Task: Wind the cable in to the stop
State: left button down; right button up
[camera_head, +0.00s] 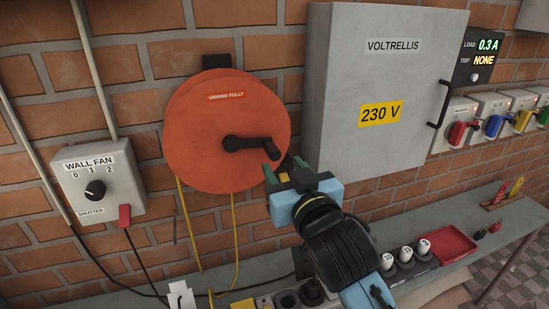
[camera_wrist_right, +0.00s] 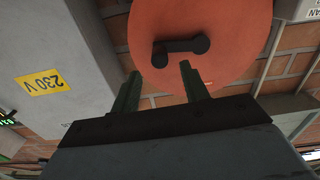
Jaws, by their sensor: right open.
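The orange cable reel (camera_head: 215,120) hangs on the brick wall, with a label reading "UNWIND FULLY". Its black crank (camera_head: 250,143) points to the right in the head view. It also shows in the right wrist view (camera_wrist_right: 180,46), which is upside down. The yellow cable (camera_head: 188,225) hangs from the reel's underside in two strands toward the bench. My right gripper (camera_head: 285,168) is open and empty, just below and right of the crank's outer end. In the wrist view its two fingers (camera_wrist_right: 159,72) point toward the reel, apart from the crank. My left gripper is out of view.
A grey 230 V cabinet (camera_head: 350,135) stands close right of the reel. A wall fan switch box (camera_head: 97,180) is at the left. Coloured sockets (camera_head: 492,125) are far right. The bench below holds a red tray (camera_head: 455,243) and white-topped pieces (camera_head: 405,255).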

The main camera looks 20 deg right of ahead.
aim_at(276, 156)
jog(key=w, duration=0.6)
jog(key=shift+w+a+p, duration=0.1)
jog(key=shift+p, duration=0.3)
grip_shut()
